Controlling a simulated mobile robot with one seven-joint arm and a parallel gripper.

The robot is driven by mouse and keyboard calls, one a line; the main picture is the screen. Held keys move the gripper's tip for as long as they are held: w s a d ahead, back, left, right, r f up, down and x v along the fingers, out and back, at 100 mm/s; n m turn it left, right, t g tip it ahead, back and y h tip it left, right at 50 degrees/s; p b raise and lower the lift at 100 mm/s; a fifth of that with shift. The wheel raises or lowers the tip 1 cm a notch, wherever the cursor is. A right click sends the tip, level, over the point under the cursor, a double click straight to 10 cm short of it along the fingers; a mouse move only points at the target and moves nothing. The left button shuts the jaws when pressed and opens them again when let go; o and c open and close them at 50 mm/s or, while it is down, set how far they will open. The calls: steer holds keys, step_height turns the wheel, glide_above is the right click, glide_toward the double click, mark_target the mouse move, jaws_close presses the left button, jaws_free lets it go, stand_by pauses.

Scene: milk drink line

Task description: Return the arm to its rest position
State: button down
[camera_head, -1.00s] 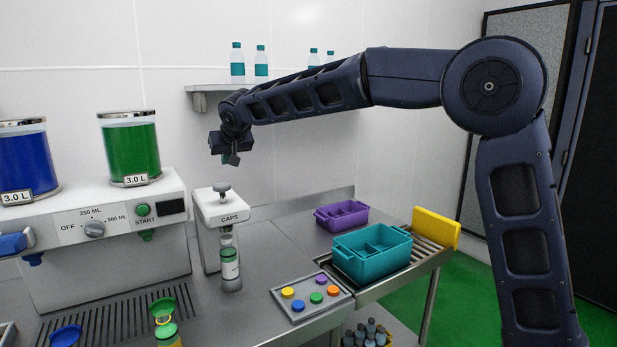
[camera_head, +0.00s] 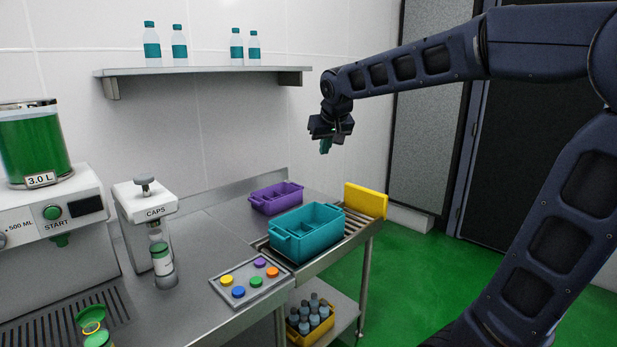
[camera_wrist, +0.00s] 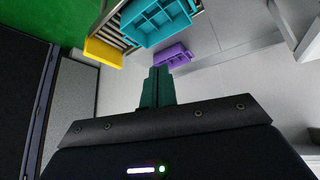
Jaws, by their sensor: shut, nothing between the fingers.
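My arm reaches in from the right in the head view and is raised. My gripper (camera_head: 326,145) hangs in the air above the purple crate and the teal crate, touching nothing. In the wrist view its two teal fingers (camera_wrist: 158,72) are together, with nothing between them.
Below are a teal crate (camera_head: 277,239) on a roller section, a purple crate (camera_head: 263,202) and a yellow panel (camera_head: 366,201). A cap tray (camera_head: 223,292), the CAPS press (camera_head: 150,212) and the dispenser (camera_head: 30,222) stand left. A wall shelf (camera_head: 200,71) holds bottles. Green floor is open at right.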

steer(key=s+d+f+m, duration=0.1)
steer(key=s+d+f, duration=0.3)
steer(key=s+d, duration=0.2)
steer(key=s+d+f+m+g+h, duration=0.1)
steer(key=s+d+f, duration=0.3)
steer(key=s+d, duration=0.3)
steer(key=s+d+f+m+g, duration=0.1)
steer(key=s+d+f, duration=0.4)
steer(key=d, duration=0.5)
steer(key=shift+s+d+m+h, duration=0.15)
steer(key=shift+s+m+h, duration=0.25)
steer(key=shift+s, duration=0.65)
